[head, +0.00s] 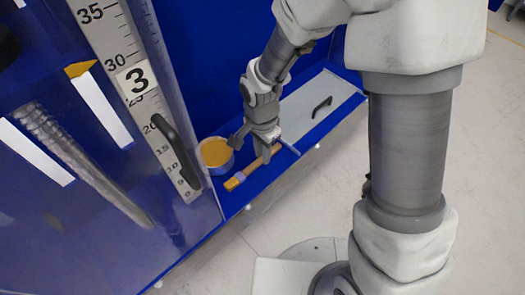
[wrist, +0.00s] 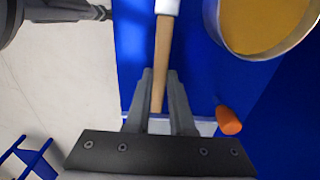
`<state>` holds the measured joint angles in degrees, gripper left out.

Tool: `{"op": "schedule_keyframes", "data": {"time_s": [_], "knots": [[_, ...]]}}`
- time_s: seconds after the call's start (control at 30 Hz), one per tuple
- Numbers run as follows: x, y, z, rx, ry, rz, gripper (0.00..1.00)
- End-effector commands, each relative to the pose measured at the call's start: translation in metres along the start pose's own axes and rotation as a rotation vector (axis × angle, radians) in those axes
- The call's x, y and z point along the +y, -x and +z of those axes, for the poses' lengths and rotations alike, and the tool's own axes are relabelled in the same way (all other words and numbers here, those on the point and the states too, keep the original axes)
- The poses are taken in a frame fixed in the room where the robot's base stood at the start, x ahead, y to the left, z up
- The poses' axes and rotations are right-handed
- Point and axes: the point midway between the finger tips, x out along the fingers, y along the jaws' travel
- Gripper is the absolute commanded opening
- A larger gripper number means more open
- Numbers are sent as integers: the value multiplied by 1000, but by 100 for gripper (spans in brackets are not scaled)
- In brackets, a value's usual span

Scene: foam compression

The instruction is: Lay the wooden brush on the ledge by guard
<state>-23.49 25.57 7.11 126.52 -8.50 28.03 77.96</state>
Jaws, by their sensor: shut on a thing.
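The wooden brush (head: 241,178) has a pale wooden handle and a light ferrule; the handle also shows in the wrist view (wrist: 162,60). My gripper (head: 266,153) is shut on the handle, with its two fingers (wrist: 159,88) on either side of it. The brush head points left and toward the front in the head view. The brush is over the blue ledge (head: 236,201); I cannot tell whether it touches it. A clear guard panel (head: 190,110) with a black handle stands left of the ledge.
A round tin (head: 215,153) of yellow-orange material stands on the ledge beside the brush; it also shows in the wrist view (wrist: 262,25). A small orange piece (wrist: 229,120) lies near my right finger. A grey lid with a black handle (head: 321,107) is farther right. Pale floor lies in front.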

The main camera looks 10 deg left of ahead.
Motion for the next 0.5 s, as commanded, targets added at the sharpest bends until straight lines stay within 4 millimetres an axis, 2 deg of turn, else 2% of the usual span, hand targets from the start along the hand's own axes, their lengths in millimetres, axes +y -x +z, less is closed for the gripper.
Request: {"op": "schedule_keyframes", "data": {"time_s": [0.03,0.2,0.23,0.5], "knots": [[0,-1,0,0,0,0,23],[0,0,0,0,0,0,54],[0,0,0,0,0,0,56],[0,0,0,0,0,0,56]]}}
